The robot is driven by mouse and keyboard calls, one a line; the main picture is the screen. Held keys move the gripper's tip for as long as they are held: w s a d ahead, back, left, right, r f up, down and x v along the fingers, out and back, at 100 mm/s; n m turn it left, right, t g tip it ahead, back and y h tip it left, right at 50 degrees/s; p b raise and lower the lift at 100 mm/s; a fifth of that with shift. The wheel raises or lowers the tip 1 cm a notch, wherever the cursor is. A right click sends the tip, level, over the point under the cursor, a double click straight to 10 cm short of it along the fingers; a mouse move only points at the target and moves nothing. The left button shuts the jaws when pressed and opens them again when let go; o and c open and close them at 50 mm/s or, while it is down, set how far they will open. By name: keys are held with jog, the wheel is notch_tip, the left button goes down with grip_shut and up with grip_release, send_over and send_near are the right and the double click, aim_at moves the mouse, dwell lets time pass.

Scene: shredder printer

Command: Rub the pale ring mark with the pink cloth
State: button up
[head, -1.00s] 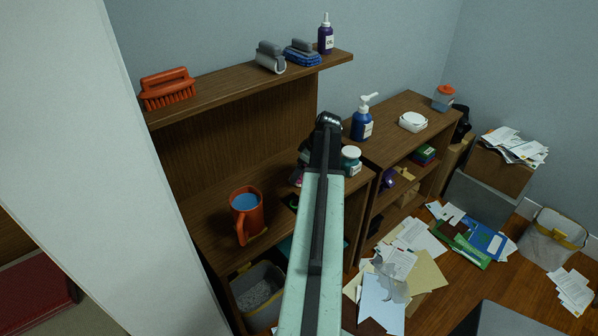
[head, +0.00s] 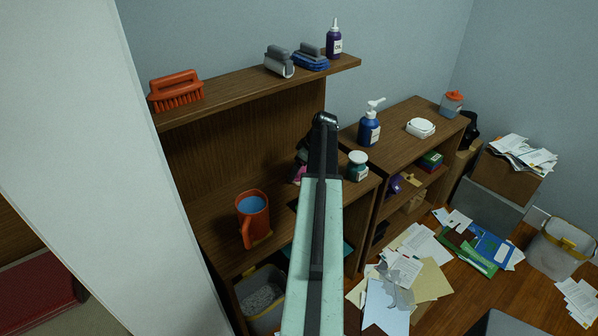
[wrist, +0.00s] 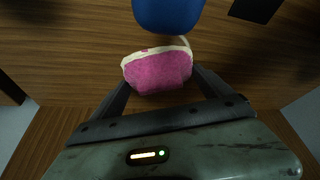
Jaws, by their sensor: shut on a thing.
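My gripper (wrist: 160,88) is shut on the pink cloth (wrist: 158,72), a bright pink pad with a cream edge. The cloth is low over or on the brown wood of the shelf; I cannot tell if it touches. In the head view a bit of the cloth (head: 299,174) shows left of my arm, with my gripper (head: 303,155) mostly hidden by the arm. A thin pale curve (wrist: 186,41) shows just beyond the cloth in the wrist view. It may be part of the ring mark, but I cannot tell; no ring is clear in the head view.
A blue rounded object (wrist: 168,14) stands close beyond the cloth. An orange mug (head: 252,222) is left of my arm, and a white-lidded jar (head: 357,166) is right of it. An upper shelf (head: 225,98) holds brushes and a purple bottle (head: 334,40).

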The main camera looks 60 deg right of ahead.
jog(key=shift+w+d+f, duration=0.1)
jog(key=shift+w+d, duration=0.15)
jog(key=shift+w, duration=0.5)
jog(key=shift+w+d, duration=0.25)
jog(key=shift+w, duration=0.5)
jog(key=shift+f+b, duration=0.15)
jog(key=shift+b, duration=0.15)
jog(key=shift+s+a+r+p, duration=0.1)
jog(key=shift+s+a, duration=0.35)
jog(key=shift+s, duration=0.85)
jog(key=shift+s+a+r+p, duration=0.1)
jog(key=shift+s+a, duration=0.3)
jog(key=shift+s, duration=0.85)
jog(key=shift+s+a+r+p, duration=0.1)
jog(key=shift+s+a, duration=0.35)
jog(key=shift+s, duration=0.85)
jog(key=shift+f, duration=0.3)
jog(key=shift+w+r, duration=0.15)
jog(key=shift+w+d, duration=0.4)
jog(key=shift+w, duration=0.85)
jog(key=shift+w+d, duration=0.4)
jog(key=shift+w, duration=0.8)
jog(key=shift+w+d, duration=0.4)
jog(key=shift+w, duration=0.85)
